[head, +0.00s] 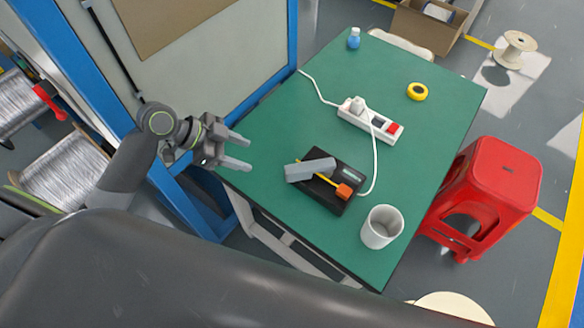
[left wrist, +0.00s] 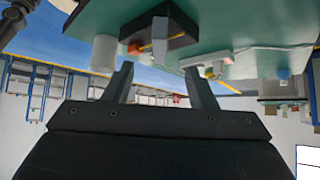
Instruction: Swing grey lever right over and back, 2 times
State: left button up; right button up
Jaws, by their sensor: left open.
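The grey lever (head: 309,170) is a thick grey bar on a black box (head: 345,175) near the front of the green table. It lies toward the left side of the box in the head view. A yellow rod with an orange block (head: 344,191) at its end is on the same box. My left gripper (head: 244,152) is open and empty, over the table's left edge, to the left of the lever and apart from it. In the left wrist view, the lever (left wrist: 160,40) and box appear upside down beyond the open fingers (left wrist: 160,85). My right gripper is not in view.
A white cup (head: 381,227) stands close to the box at the front right. A white power strip (head: 371,121) with a cable lies behind it. Yellow tape (head: 417,91) and a blue bottle (head: 354,38) are farther back. A red stool (head: 487,180) stands right of the table.

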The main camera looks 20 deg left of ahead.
aim_at(285, 170)
pick_arm(q)
jog(key=p+x, duration=0.2)
jog(key=x, duration=1.3)
jog(key=shift+w+d+f, duration=0.1)
jog(key=shift+d+f, duration=0.05)
jog(key=shift+w+d+f, duration=0.15)
jog(key=shift+d+f, duration=0.15)
jog(key=shift+f, duration=0.05)
